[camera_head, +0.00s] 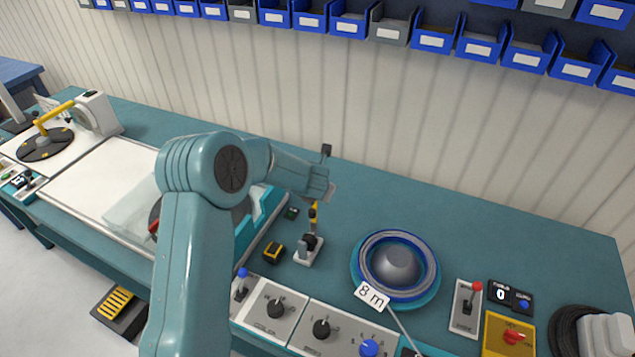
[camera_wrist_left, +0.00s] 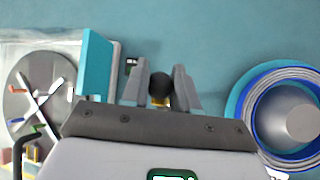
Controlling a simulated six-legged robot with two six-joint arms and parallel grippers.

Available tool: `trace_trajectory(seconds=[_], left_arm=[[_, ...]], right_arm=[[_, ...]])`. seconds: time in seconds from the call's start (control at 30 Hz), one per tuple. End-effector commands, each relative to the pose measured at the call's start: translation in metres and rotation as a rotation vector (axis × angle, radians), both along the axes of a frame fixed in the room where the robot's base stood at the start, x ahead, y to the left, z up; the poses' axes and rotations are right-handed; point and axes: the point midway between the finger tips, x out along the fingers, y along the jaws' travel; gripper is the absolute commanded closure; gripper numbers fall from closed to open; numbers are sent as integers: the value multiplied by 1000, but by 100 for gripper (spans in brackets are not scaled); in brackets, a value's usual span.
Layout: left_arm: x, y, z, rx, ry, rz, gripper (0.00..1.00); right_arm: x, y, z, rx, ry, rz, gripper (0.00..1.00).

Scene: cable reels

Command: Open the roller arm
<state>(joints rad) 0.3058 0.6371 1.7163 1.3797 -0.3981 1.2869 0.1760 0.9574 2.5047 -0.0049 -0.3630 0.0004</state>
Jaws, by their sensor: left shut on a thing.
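My left gripper (camera_head: 322,188) reaches over the bench from the left, above a small upright lever with a yellow and black stem (camera_head: 313,216) on a pale grey base (camera_head: 308,249). I take this to be the roller arm; its top is hidden by the gripper. In the left wrist view my left gripper (camera_wrist_left: 158,92) has its two grey fingers on either side of a round black knob (camera_wrist_left: 160,86) and is shut on it. A small patch of yellow shows just below the knob. My right gripper is in neither view.
A blue-rimmed reel (camera_head: 436,279) with a grey dome lies to the right, beside an "8 m" tag (camera_head: 371,294). Control panels with knobs (camera_head: 321,330) line the front edge. A small yellow and black block (camera_head: 273,252) sits left of the lever. The bench behind is clear.

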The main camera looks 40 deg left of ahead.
Motion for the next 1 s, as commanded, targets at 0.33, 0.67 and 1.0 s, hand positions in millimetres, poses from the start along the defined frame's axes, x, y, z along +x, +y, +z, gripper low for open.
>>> trace_trajectory(seconds=[0.33,0.67,1.0], left_arm=[[3,1,0,-6,23,-1,100],[4,1,-1,-6,26,-1,48],[2,0,2,-6,26,-1,48]], right_arm=[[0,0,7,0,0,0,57],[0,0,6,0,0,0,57],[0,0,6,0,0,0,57]])
